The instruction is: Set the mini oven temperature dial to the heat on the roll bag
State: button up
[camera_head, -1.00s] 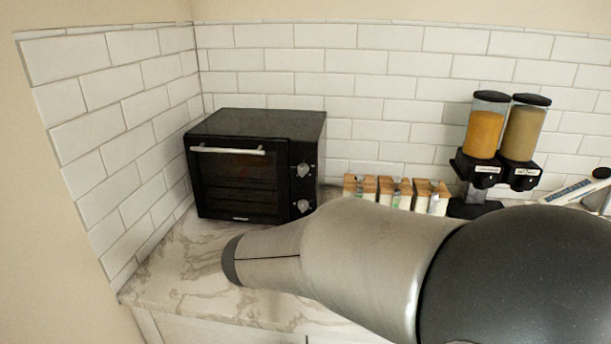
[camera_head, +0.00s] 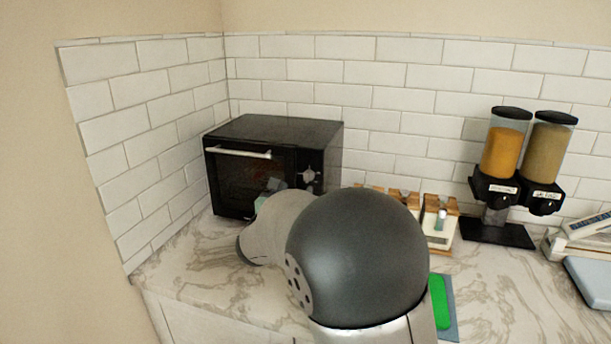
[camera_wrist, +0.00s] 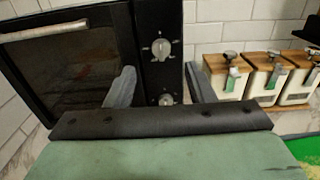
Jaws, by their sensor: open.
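The black mini oven (camera_head: 270,133) stands in the left corner of the counter, its door with a silver handle (camera_head: 238,153) shut. Its control panel carries an upper dial (camera_wrist: 161,48) and a lower dial (camera_wrist: 166,100) in the wrist view. The upper dial also shows in the head view (camera_head: 309,175); the lower one is mostly hidden there behind my arm. My gripper (camera_wrist: 158,80) is open and empty in front of the panel, with one finger on each side of the lower dial. I cannot tell whether they touch. Markings around the dials are too small to read. I see no roll bag.
White canisters with wooden lids (camera_wrist: 270,78) stand right of the oven. Two dispensers (camera_head: 515,165) stand further right, beside a scale-like device (camera_head: 585,245). A green item (camera_head: 440,300) lies at the counter front. Tiled walls close the left and back.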

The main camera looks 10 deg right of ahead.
aim_at(307, 176)
jog(key=p+x, duration=0.1)
jog(key=x, duration=0.7)
jog(key=shift+w+d, duration=0.1)
jog(key=shift+d, duration=0.05)
jog(key=c, duration=1)
